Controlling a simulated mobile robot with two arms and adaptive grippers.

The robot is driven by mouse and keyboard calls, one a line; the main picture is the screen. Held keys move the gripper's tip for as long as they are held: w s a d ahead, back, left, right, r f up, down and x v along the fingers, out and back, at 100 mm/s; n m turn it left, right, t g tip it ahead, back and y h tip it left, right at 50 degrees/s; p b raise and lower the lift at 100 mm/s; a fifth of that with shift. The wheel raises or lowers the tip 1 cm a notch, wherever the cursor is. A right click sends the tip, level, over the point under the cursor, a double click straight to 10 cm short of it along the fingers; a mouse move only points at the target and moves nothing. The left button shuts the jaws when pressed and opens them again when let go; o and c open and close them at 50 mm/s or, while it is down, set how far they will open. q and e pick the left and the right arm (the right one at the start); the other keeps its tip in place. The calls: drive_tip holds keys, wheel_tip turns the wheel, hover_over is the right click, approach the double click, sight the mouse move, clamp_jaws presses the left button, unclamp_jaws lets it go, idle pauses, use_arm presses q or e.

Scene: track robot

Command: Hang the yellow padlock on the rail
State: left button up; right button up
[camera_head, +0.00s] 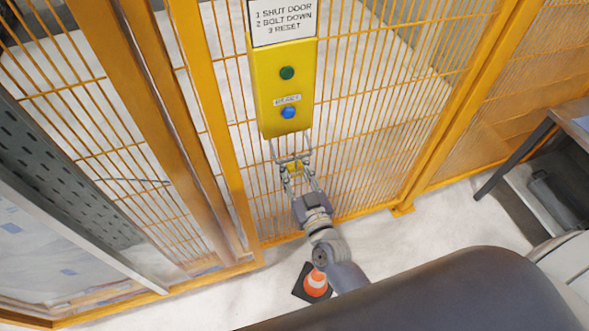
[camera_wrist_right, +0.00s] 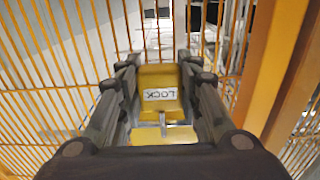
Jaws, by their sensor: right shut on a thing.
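The yellow padlock (camera_head: 294,173) is between the fingers of my right gripper (camera_head: 294,161), just below the yellow button box. In the wrist view its yellow body, with an upside-down white LOCK label (camera_wrist_right: 159,94), sits between the two fingers of that gripper (camera_wrist_right: 160,78), which is shut on it. A thin grey bar form under the box looks like the rail (camera_head: 273,149). The fingertips overlap the rail in the head view. I cannot tell whether the padlock's shackle is around the rail, beside it or apart from it. My left gripper is not in view.
The yellow button box (camera_head: 284,95) has a green and a blue button, with a sign (camera_head: 283,20) above it. Orange mesh fencing (camera_head: 370,150) stands behind. An orange and white cone (camera_head: 316,283) is on the floor below. A bench (camera_head: 525,165) is at the right.

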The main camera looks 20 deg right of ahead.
drive_tip(key=o, duration=1.2)
drive_tip(key=shift+c, duration=0.2)
drive_tip(key=shift+s, duration=0.55)
drive_tip(key=s, duration=1.1)
drive_tip(key=shift+d, duration=0.2)
